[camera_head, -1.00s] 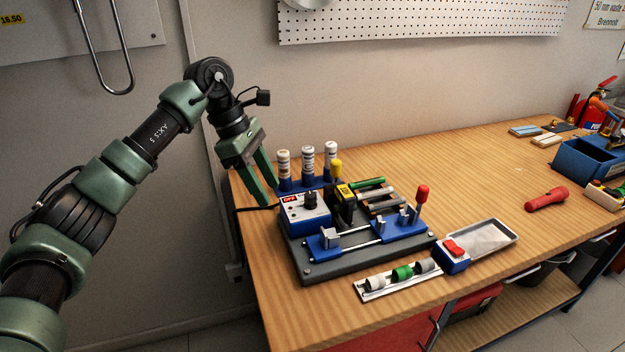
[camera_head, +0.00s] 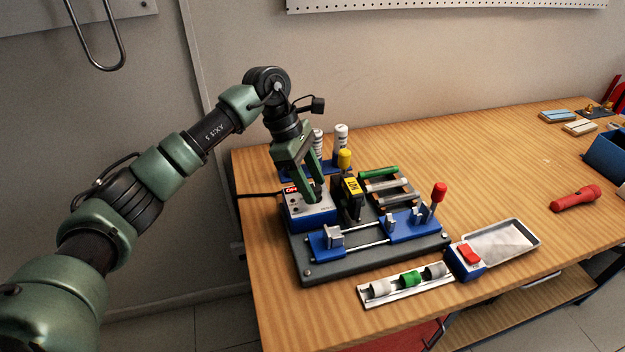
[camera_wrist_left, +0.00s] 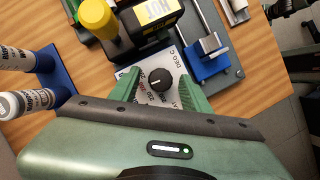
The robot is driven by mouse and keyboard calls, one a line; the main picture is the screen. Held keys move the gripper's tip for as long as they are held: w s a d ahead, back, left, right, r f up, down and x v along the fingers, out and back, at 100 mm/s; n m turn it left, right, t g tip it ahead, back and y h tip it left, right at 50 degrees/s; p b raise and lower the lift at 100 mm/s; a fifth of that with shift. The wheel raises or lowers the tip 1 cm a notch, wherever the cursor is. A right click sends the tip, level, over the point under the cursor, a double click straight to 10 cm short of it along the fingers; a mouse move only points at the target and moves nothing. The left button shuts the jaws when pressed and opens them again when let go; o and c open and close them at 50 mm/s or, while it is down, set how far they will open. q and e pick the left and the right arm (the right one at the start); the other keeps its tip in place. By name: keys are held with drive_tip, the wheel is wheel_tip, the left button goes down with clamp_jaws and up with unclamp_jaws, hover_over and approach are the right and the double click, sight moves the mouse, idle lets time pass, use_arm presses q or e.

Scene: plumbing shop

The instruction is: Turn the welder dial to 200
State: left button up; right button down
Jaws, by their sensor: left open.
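The welder (camera_head: 365,257) is a dark base with blue clamps on the bench. Its control box (camera_head: 309,217) has a blue body and a pale top panel. In the left wrist view the black dial (camera_wrist_left: 159,79) with a white pointer line sits on that panel, with printed numbers partly hidden around it. My left gripper (camera_head: 311,198) is over the box, pointing down. In the left wrist view its green fingers (camera_wrist_left: 158,88) are open, one on each side of the dial, with gaps visible. The dial is mostly hidden by the fingers in the head view. My right gripper is not in view.
A yellow-capped black block marked HOT (camera_head: 352,195) stands right beside the box. White bottles (camera_head: 341,139) in a blue rack stand behind. A pipe tray (camera_head: 405,285), a red-switch box (camera_head: 467,258) and a red flashlight (camera_head: 575,198) lie to the right.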

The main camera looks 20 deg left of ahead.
use_arm(q)
drive_tip(key=shift+s+f, duration=0.1)
clamp_jaws()
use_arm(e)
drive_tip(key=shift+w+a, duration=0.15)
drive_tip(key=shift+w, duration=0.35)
